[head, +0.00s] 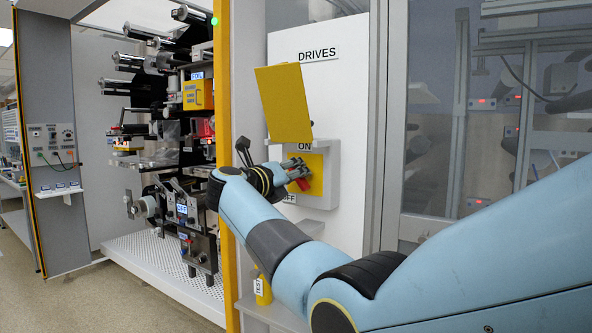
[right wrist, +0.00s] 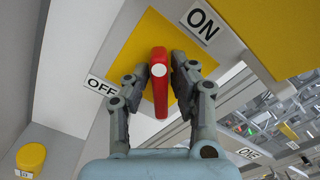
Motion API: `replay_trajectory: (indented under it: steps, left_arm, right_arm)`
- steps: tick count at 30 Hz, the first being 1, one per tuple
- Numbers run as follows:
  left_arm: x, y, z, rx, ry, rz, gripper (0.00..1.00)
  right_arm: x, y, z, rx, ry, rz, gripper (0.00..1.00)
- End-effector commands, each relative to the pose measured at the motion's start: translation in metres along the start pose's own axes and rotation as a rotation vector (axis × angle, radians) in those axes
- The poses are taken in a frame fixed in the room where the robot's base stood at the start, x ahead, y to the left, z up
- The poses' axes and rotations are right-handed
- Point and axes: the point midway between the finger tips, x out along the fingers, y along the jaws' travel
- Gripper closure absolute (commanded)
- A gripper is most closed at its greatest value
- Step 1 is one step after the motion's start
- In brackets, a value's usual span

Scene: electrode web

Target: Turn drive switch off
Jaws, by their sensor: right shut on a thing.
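The drive switch is a red handle (head: 303,184) on a yellow plate (head: 316,172) in a grey box, under the DRIVES sign. In the right wrist view the red handle (right wrist: 160,92) has a white dot and stands upright in the picture. The ON label (right wrist: 200,22) is to its upper right and the OFF label (right wrist: 102,88) to its left; the handle points straight at neither. My right gripper (head: 296,172) is shut on the handle; its fingers (right wrist: 162,72) sit on both sides of it. My left gripper is not in view.
A yellow cover (head: 285,103) stands raised above the switch box. A yellow post (head: 224,150) and the electrode web machine (head: 180,120) are left of it. A glazed door (head: 430,130) is to the right. A yellow TEST item (head: 262,288) sits below.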

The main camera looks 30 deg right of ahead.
Motion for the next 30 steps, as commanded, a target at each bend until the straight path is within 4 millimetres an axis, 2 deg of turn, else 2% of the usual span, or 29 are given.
replay_trajectory:
  steps: [18, 30]
  left_arm:
    - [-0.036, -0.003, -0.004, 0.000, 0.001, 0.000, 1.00]
    - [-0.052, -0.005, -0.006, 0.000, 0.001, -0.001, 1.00]
  right_arm:
    - [0.000, 0.003, 0.001, -0.575, -0.001, 0.001, 1.00]
    - [0.000, 0.005, -0.001, -0.823, -0.002, 0.000, 1.00]
